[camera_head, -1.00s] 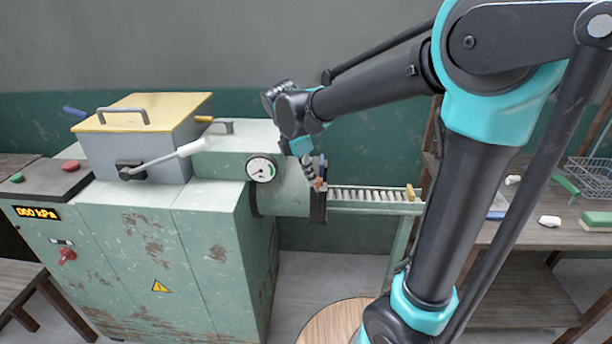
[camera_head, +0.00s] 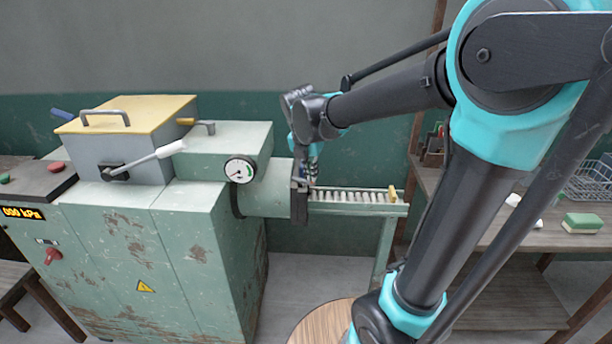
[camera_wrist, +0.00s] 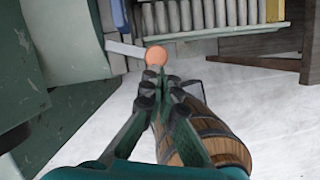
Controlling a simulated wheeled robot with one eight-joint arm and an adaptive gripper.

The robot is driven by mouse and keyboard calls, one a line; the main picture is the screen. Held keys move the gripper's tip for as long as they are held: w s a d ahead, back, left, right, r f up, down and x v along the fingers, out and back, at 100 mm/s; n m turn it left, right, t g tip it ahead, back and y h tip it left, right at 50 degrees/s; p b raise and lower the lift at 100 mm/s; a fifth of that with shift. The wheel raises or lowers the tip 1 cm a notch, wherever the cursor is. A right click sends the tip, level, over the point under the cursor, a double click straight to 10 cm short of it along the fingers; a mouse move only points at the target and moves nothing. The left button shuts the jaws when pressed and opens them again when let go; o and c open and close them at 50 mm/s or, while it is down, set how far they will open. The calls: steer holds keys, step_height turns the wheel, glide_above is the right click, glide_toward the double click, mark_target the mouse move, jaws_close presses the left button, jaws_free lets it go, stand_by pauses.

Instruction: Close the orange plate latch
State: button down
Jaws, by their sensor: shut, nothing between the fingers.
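The orange latch knob (camera_wrist: 156,55) is a round ball at the end of a flat grey lever (camera_wrist: 125,48) in the wrist view. The lever points sideways from the dark end plate (camera_head: 299,200) of the green machine's barrel. My gripper (camera_wrist: 166,84) is shut and empty, its fingertips just below the knob in the wrist view; I cannot tell whether they touch it. In the head view my gripper (camera_head: 311,180) hangs down beside the end plate and hides most of the latch there.
A roller conveyor (camera_head: 350,197) runs right from the end plate. The green machine (camera_head: 200,240) with its gauge (camera_head: 240,170) stands left. A wooden barrel (camera_wrist: 215,135) stands below my gripper. A wooden bench (camera_head: 510,260) is at the right.

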steer(key=shift+w+d, duration=0.75)
steer(key=shift+w, duration=0.1)
steer(key=shift+w+d, duration=0.1)
